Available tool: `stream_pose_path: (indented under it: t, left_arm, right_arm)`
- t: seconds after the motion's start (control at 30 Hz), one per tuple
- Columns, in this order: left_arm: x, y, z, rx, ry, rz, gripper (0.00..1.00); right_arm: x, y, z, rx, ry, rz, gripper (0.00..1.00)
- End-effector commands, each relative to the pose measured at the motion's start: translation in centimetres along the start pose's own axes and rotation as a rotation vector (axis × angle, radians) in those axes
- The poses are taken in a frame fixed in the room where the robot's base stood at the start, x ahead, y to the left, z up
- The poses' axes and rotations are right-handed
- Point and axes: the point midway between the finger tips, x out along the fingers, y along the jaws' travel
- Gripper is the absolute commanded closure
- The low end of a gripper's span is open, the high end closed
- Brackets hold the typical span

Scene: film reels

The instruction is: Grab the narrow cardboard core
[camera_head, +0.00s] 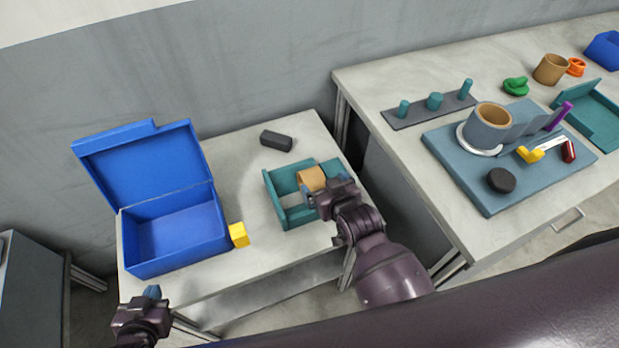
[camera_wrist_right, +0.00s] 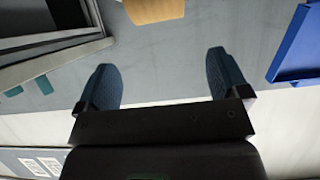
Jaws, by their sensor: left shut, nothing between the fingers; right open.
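A tan cardboard core (camera_head: 311,179) rests in the teal tray (camera_head: 271,190) on the left table. Two wider-looking tan cores stand on the right table, one at the back (camera_head: 551,69) and one on the blue-grey fixture (camera_head: 493,117). My right gripper (camera_head: 322,197) is at the tray's right side, close to the core; whether they touch is unclear. In the right wrist view its fingers (camera_wrist_right: 164,84) are apart with nothing between them, and a tan piece (camera_wrist_right: 153,11) is cut off by the top edge. My left gripper (camera_head: 152,293) is shut and empty at the table's front left.
An open blue box (camera_head: 175,225) stands on the left table, with a yellow block (camera_head: 239,235) beside it and a dark block (camera_head: 276,140) behind. The right table holds a peg rack (camera_head: 430,110) and the blue-grey fixture base (camera_head: 480,190). A gap separates the tables.

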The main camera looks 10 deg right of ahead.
Motion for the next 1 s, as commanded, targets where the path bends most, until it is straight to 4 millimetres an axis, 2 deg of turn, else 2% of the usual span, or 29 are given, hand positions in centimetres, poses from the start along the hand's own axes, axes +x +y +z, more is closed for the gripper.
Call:
stream_pose_path:
  t: [0.03, 0.2, 0.47, 0.8, 1.0]
  left_arm:
    - [-0.1, 0.0, 0.6, -0.001, -0.008, -0.001, 1.00]
    - [-0.2, 0.0, 1.3, -0.002, -0.020, -0.002, 1.00]
    - [0.2, 0.1, 1.0, -0.001, -0.010, 0.000, 1.00]
    - [0.7, 0.2, 1.2, 0.000, -0.005, 0.002, 1.00]
    - [0.7, 0.2, 1.3, 0.000, -0.005, 0.002, 1.00]
  right_arm:
    - [0.9, 0.0, 0.0, 0.000, 0.000, -0.001, 0.06]
    - [3.1, -0.1, 0.1, 0.000, 0.000, -0.001, 0.06]
    - [4.6, -0.1, 0.3, 0.001, -0.001, 0.000, 0.06]
    - [8.5, -0.1, 1.4, 0.000, -0.001, 0.000, 0.06]
    - [9.2, -0.1, 1.3, 0.000, -0.001, -0.001, 0.06]
